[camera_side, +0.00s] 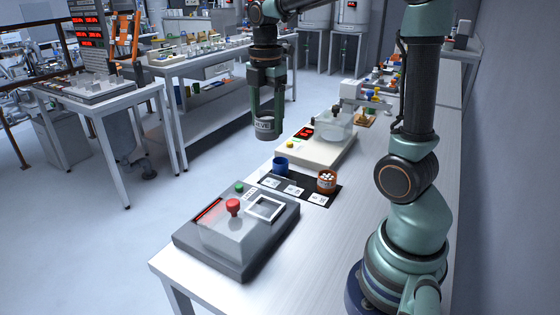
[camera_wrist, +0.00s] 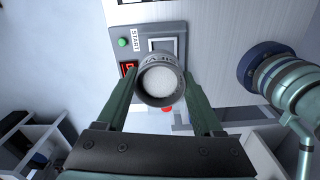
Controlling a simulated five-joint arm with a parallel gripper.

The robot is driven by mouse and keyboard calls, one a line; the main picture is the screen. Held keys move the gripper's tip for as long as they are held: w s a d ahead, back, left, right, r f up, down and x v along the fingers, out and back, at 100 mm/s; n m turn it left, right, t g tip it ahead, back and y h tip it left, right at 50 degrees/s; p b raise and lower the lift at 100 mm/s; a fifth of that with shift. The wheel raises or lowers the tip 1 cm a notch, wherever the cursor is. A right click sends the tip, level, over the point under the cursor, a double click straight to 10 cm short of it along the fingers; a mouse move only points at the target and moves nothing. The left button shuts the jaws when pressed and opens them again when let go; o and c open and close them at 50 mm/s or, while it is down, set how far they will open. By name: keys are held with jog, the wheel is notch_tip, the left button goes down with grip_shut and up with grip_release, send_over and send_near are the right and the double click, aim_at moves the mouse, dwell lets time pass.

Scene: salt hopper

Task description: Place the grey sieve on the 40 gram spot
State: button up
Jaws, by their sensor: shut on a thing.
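My gripper (camera_side: 266,105) is shut on the grey sieve (camera_side: 265,128), a round grey cup with a white label, and holds it upright in the air, left of the bench in the side view. In the wrist view, the sieve (camera_wrist: 146,96) sits between the two green fingers of my gripper (camera_wrist: 162,78), with white material inside. The dark mat (camera_side: 305,184) on the bench has several white labels, too small to read, so I cannot tell which marks 40 gram. A blue cup (camera_side: 281,166) and an orange cup (camera_side: 327,184) with white contents stand on it.
A grey machine (camera_side: 250,240) with a red knob, a green button and a square frame stands at the bench's front. A pale device (camera_side: 318,143) with a clear container stands behind the mat. The bench is bare right of the mat.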

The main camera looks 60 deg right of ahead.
send_over(302, 181)
notch_tip(302, 181, down, 3)
jog(key=shift+f, duration=9.9)
jog(key=shift+f, duration=0.15)
jog(key=o, duration=1.2)
jog(key=shift+c, duration=0.2)
